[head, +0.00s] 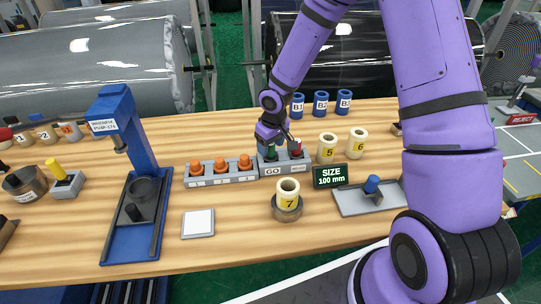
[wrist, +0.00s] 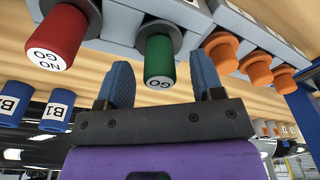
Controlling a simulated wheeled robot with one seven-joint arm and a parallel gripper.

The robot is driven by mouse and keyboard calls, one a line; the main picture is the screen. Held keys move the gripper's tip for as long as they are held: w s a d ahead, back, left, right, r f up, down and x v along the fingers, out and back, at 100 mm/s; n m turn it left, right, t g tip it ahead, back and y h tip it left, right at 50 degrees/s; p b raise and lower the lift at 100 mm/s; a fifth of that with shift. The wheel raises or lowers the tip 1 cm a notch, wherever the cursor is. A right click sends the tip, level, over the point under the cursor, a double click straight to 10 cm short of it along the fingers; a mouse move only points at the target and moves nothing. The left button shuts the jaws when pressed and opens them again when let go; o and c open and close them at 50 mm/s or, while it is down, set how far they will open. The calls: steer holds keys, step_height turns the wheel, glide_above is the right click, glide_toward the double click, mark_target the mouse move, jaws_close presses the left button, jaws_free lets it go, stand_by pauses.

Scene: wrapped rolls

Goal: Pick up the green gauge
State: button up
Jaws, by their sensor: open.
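The green gauge (head: 271,153), a small cylinder, stands in the GO side of a grey block (head: 263,168). In the wrist view the green gauge (wrist: 160,56) shows its white GO label. My gripper (head: 270,141) is right at the gauge in the head view and partly covers it. In the wrist view my gripper (wrist: 160,70) has its two blue fingers apart, one on each side of the gauge. I cannot tell whether a finger touches it. The red NO GO gauge (wrist: 58,38) stands beside it; it also shows in the head view (head: 296,147).
Several orange pegs (head: 220,165) stand in a grey rack to the left. A yellow roll marked 7 (head: 288,192) sits in a ring in front. A SIZE 100 mm display (head: 330,176) is to the right. Blue rolls (head: 321,103) stand behind. Bare table surrounds a white pad (head: 198,223).

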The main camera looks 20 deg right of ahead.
step_height(320, 180, down, 2)
steer(key=shift+w, duration=0.1)
jaws_close()
